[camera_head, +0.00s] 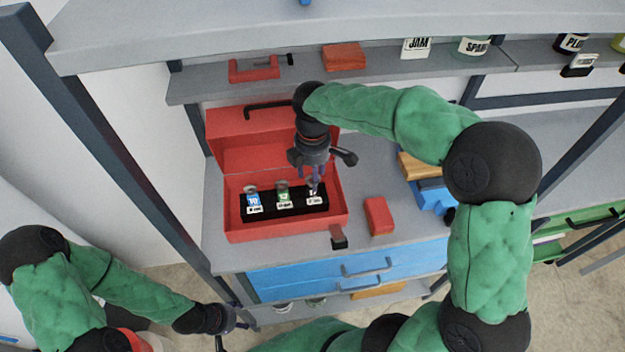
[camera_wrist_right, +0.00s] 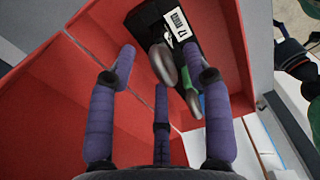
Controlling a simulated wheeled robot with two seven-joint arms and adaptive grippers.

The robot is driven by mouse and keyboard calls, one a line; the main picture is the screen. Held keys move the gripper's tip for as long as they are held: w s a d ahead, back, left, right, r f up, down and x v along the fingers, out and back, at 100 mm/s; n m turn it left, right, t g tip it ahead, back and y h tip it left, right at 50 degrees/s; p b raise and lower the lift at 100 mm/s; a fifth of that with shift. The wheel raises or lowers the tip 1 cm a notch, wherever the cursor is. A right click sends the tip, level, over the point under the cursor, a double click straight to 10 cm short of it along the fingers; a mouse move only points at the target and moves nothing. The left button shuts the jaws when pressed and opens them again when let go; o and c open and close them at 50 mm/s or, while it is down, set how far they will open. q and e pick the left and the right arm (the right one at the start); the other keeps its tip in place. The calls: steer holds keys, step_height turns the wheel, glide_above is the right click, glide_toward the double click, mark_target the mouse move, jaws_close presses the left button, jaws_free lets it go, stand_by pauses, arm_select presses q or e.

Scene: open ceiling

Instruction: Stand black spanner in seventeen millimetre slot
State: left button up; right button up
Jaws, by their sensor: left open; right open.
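The open red toolbox (camera_head: 240,232) holds a black rack (camera_head: 268,216) with a blue, a green and a dark label. My right gripper (camera_head: 315,183) is open, pointing down at the rack's right end. In the right wrist view its purple fingers (camera_wrist_right: 166,72) spread around a grey metal head (camera_wrist_right: 162,66), apparently the black spanner, beside the label marked 17 (camera_wrist_right: 177,26). It looks upright at that slot; its lower part is hidden and I cannot tell how deep it sits. My left gripper (camera_head: 226,328) is open and empty, low at left, away from the toolbox.
A red block (camera_head: 379,215) and a small dark red and black piece (camera_head: 338,237) lie beside the toolbox on the grey worktop (camera_head: 400,235). Blue boxes (camera_head: 433,194) stand at right. The shelf (camera_head: 210,84) above holds red items and jars.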

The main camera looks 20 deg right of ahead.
step_height(320, 180, up, 8)
steer(key=shift+r, duration=0.1)
steer(key=shift+s, duration=0.1)
stand_by(0.7)
